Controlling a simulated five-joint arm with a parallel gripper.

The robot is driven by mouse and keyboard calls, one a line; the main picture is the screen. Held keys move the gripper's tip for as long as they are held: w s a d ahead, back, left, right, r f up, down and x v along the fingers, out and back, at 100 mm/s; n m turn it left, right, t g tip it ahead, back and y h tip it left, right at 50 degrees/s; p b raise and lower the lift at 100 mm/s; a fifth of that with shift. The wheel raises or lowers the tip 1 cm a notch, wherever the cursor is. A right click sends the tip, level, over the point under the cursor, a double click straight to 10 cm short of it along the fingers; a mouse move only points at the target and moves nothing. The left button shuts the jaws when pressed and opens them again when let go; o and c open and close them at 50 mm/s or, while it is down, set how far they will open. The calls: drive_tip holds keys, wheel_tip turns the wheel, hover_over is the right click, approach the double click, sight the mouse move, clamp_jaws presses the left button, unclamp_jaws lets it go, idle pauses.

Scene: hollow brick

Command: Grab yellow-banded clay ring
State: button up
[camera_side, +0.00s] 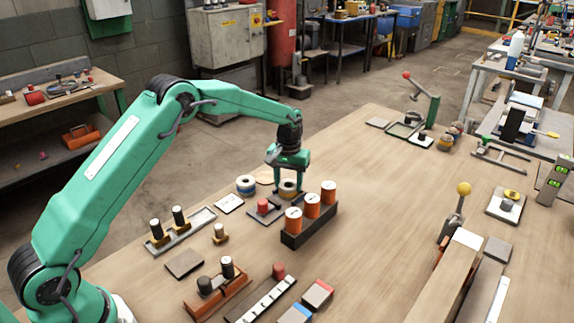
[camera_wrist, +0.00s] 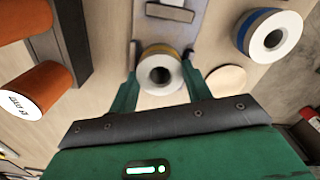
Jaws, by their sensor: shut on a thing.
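The yellow-banded clay ring (camera_wrist: 158,73) is a pale hollow cylinder with a dark round hole. It sits between the two green fingers of my gripper (camera_wrist: 160,84) in the wrist view, and the gripper is shut on it. In the side view the ring (camera_side: 288,187) shows just below my gripper (camera_side: 288,178), close over the table. Whether it touches the table is hard to tell. A similar blue-banded ring (camera_wrist: 270,36) stands to the right in the wrist view and at left of my gripper in the side view (camera_side: 246,185).
A dark rack with several orange cylinders (camera_side: 311,208) stands close at the right of my gripper. A plate with a red-topped part (camera_side: 263,209) is just in front. A pale round disc (camera_wrist: 226,78) lies near the ring. The table's middle right is clear.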

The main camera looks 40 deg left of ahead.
drive_tip(key=shift+r, duration=0.8)
wheel_tip(320, 180, up, 2)
drive_tip(key=shift+r, duration=0.15)
drive_tip(key=s+d+r, duration=0.5)
drive_tip(key=d+r, duration=0.2)
drive_tip(key=d, duration=0.3)
drive_tip(key=shift+s, duration=0.35)
drive_tip(key=shift+d, duration=0.1)
